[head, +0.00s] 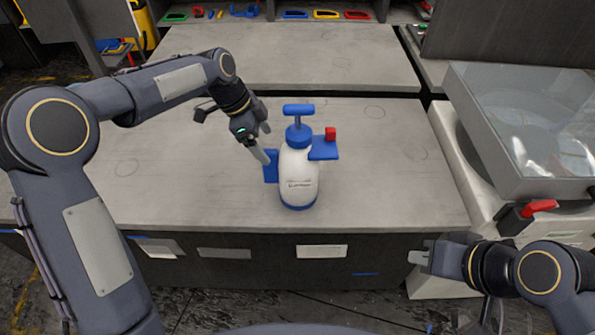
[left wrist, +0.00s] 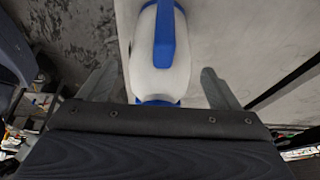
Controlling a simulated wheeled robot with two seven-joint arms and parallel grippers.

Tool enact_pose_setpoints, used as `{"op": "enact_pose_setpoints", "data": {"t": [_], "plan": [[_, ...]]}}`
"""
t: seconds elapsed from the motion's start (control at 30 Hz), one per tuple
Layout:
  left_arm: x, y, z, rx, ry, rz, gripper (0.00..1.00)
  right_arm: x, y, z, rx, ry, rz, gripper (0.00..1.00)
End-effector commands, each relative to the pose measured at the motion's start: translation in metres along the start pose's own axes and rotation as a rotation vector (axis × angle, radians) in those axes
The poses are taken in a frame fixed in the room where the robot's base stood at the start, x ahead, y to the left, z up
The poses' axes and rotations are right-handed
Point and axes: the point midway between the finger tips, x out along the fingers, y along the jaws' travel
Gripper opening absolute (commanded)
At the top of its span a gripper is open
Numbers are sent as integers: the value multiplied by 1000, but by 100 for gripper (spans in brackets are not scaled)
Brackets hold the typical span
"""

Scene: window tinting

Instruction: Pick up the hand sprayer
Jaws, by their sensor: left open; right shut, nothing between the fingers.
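The hand sprayer (head: 299,178) stands upright on the grey workbench, with a white body, blue base, blue pump handle, blue side handle and a red button. My left gripper (head: 266,143) is open just left of the sprayer, its fingers close to the blue side handle. In the left wrist view the sprayer (left wrist: 146,84) lies between the two spread fingers of the left gripper (left wrist: 158,88). I cannot tell whether the fingers touch it. My right gripper (head: 420,257) is shut and empty, low in front of the bench's right end, away from the sprayer.
The workbench top (head: 390,190) is clear around the sprayer. A machine with a glass lid and red lever (head: 539,206) stands at the right. Coloured tools lie in a shelf (head: 325,14) at the back. Labelled drawers line the bench front.

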Motion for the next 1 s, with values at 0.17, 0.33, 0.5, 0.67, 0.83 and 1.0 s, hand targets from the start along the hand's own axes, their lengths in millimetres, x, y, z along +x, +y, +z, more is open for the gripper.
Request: {"op": "enact_pose_setpoints", "data": {"t": [0.17,0.33,0.5,0.67,0.83,1.0], "plan": [[20,0,0,0,-1,4,85,-4,-2,-2,0,0,0,0],[41,-2,2,-2,-1,5,85,-13,-6,-6,0,0,0,0],[65,-4,3,-2,-1,3,85,-17,-8,-9,0,0,0,0],[72,-4,4,-2,0,0,85,-17,-8,-9,0,0,0,0],[72,-4,4,-3,0,-1,83,-17,-8,-8,0,0,0,0],[72,-4,4,-3,0,0,61,-17,-8,-8,0,0,0,0]]}}
